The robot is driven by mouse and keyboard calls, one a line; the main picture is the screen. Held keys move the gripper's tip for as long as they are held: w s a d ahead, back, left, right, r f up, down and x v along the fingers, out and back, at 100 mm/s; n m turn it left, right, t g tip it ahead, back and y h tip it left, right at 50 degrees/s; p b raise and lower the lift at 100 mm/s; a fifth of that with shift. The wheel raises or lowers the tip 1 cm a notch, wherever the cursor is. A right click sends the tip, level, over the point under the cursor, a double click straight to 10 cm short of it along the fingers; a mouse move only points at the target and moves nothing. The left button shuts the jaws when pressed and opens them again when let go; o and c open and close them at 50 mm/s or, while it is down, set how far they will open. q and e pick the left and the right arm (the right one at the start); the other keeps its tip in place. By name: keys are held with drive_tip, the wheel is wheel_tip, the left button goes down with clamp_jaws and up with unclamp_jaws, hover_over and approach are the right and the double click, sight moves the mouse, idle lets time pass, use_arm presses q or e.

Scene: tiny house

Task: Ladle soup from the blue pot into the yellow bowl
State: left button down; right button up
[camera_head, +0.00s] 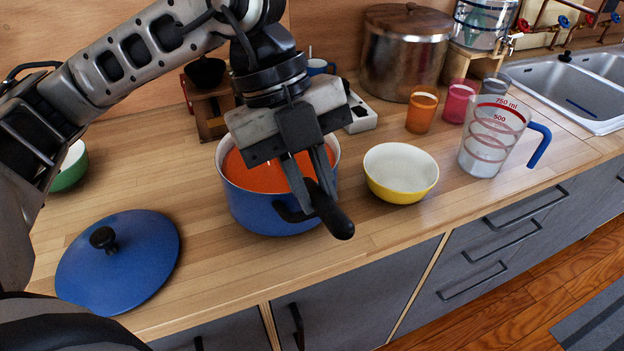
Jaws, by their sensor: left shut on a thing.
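The blue pot (262,214) stands on the wooden counter with orange soup (262,176) in it. My left gripper (312,190) is above the pot's right front rim, shut on a black handle (331,212) that looks like the ladle's. The handle's end sticks out past the pot's front right side. The rest of the ladle is hidden behind the gripper or in the soup; I cannot tell which. The yellow bowl (402,190) stands upright to the right of the pot, white inside, and looks empty. My right gripper is not in view.
The blue lid (128,268) lies on the counter at the left front. A big metal pot (398,62) is behind. The counter's front edge is close to the pot.

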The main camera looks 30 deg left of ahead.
use_arm(q)
drive_tip(key=shift+r+p, duration=0.45)
drive_tip(key=shift+r, duration=0.4)
drive_tip(key=shift+r+p, duration=0.7)
drive_tip(key=shift+r, duration=0.15)
drive_tip(key=shift+s+d+r+p, duration=0.1)
drive_tip(key=shift+r+p, duration=0.35)
drive_tip(key=shift+r, duration=0.15)
drive_tip(key=shift+d+r, duration=0.1)
drive_tip(key=shift+r, duration=0.45)
drive_tip(key=shift+r+p, duration=0.4)
drive_tip(key=shift+r, duration=0.1)
drive_tip(key=shift+s+d+r, duration=0.1)
drive_tip(key=shift+r, duration=0.9)
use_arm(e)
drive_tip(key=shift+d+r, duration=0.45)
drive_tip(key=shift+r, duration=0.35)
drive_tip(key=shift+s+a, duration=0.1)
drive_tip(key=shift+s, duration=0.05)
